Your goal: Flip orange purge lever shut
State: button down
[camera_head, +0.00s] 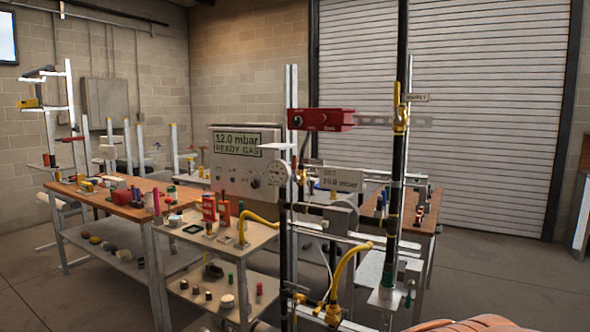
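I cannot pick out an orange purge lever with certainty. An upright yellow-orange valve fitting (401,112) sits high on the dark vertical pipe, beside a small tag (416,97). Another yellow-orange fitting (333,313) is low on the pipe frame, at the end of a curved yellow hose (350,262). The handle positions are too small to read. My gripper is not in view.
A red box (320,119) is mounted above. A cluttered wooden bench (122,210) and a beige table (262,232) stand left. Floor at right (510,270) is clear.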

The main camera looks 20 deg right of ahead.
aim_at(294, 157)
jog(key=k, duration=0.85)
jog(key=u, duration=0.55)
jog(key=i, duration=0.65)
jog(key=u, duration=0.7)
jog(key=i, duration=0.95)
jog(key=z, duration=0.7)
jog(key=i, duration=0.75)
jog(key=z, duration=0.65)
